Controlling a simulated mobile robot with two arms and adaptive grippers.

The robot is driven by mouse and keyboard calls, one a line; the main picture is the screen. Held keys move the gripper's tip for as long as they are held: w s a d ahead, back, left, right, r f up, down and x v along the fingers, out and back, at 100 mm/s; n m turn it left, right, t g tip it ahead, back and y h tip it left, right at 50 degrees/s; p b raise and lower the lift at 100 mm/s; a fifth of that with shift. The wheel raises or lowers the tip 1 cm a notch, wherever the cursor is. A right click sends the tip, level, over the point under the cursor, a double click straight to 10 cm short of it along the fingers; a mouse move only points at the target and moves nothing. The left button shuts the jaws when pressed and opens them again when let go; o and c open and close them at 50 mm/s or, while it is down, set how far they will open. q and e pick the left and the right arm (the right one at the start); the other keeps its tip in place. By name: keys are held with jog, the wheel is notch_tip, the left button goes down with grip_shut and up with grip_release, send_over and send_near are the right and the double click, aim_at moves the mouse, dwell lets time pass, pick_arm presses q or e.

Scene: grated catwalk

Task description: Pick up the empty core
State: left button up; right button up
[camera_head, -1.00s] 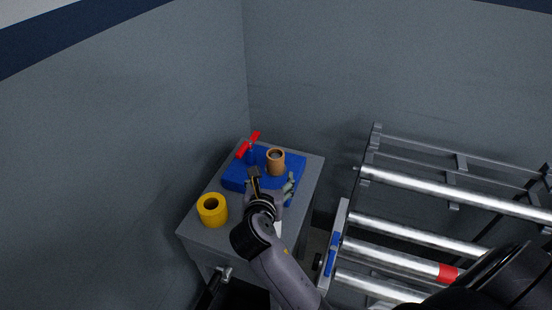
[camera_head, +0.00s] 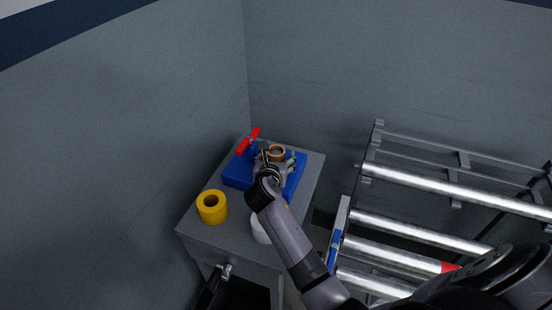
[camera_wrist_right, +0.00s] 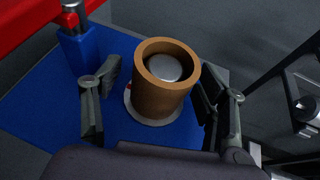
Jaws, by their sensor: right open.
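The empty core is a brown tube (camera_head: 277,152) standing upright on a blue base on the small grey table. In the right wrist view the core (camera_wrist_right: 160,100) shows its open top, with a pale round end inside it, and a light disc under its foot. My right gripper (camera_head: 274,164) is open, with one finger on each side of the core. In the wrist view the right gripper (camera_wrist_right: 158,95) shows a gap at the left finger; the right finger is close to the core, and contact is unclear. My left gripper is not in view.
The blue base (camera_head: 236,175) carries a red-handled part (camera_head: 248,141) left of the core. A yellow roll (camera_head: 211,207) stands at the table's left front. A white object (camera_head: 260,230) stands near the front, partly behind my arm. A rack with metal rollers (camera_head: 430,235) is at right.

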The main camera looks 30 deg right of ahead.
jog(key=shift+c, duration=0.4)
jog(key=c, duration=0.8)
jog(key=shift+r, duration=0.2)
jog(key=shift+c, duration=0.2)
